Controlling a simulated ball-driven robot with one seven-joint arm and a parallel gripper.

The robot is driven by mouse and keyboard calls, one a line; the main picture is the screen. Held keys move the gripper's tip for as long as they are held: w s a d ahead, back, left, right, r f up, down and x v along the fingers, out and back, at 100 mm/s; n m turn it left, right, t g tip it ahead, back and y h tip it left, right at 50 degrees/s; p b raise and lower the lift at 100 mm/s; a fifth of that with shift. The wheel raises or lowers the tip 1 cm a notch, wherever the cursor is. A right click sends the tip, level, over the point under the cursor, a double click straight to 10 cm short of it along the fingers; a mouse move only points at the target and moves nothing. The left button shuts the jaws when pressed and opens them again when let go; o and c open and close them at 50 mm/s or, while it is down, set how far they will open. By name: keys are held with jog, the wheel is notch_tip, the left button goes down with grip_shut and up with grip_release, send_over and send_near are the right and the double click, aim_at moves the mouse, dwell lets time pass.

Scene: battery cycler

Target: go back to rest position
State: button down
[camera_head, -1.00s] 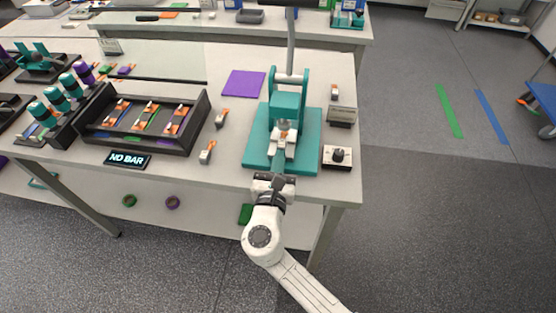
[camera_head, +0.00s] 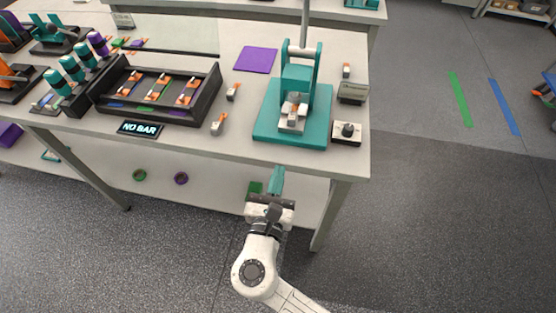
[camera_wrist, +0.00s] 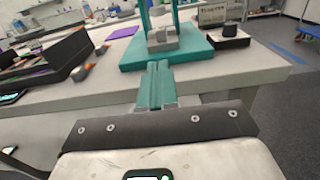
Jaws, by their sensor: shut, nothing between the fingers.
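My gripper (camera_head: 277,181) is in front of the table's front edge, below and in front of the teal press (camera_head: 298,85). Its teal fingers are together with nothing between them. In the wrist view the shut fingers (camera_wrist: 156,84) point toward the table edge and the press base (camera_wrist: 190,52). The gripper touches nothing that I can see.
The white table (camera_head: 225,145) holds a black tray (camera_head: 110,100) of orange-ended pieces, a "NO BAR" display (camera_head: 140,129), a purple mat (camera_head: 256,60) and a black-knobbed box (camera_head: 347,132).

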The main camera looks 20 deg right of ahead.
jog(key=shift+s+a, duration=0.1)
jog(key=shift+s, duration=0.05)
jog(key=s+d+f+m+g+y, duration=0.1)
jog(key=s+d+f+m+g, duration=0.4)
jog(key=d+m, duration=0.35)
jog(key=s+d+f+m+g+y, duration=0.1)
jog(key=s+d+f+m+g, duration=0.2)
jog(key=s+d+m+g, duration=0.4)
jog(key=s+a+f+m+g+y, duration=0.1)
jog(key=s+a+f+m+y, duration=0.1)
jog(key=s+m+y, duration=0.6)
jog(key=s+f+m, duration=0.1)
jog(key=s+m, duration=0.1)
jog(key=m, duration=0.4)
jog(key=shift+s+a+f+g, duration=0.15)
jog(key=shift+s+a+g, duration=0.15)
jog(key=shift+a, duration=0.05)
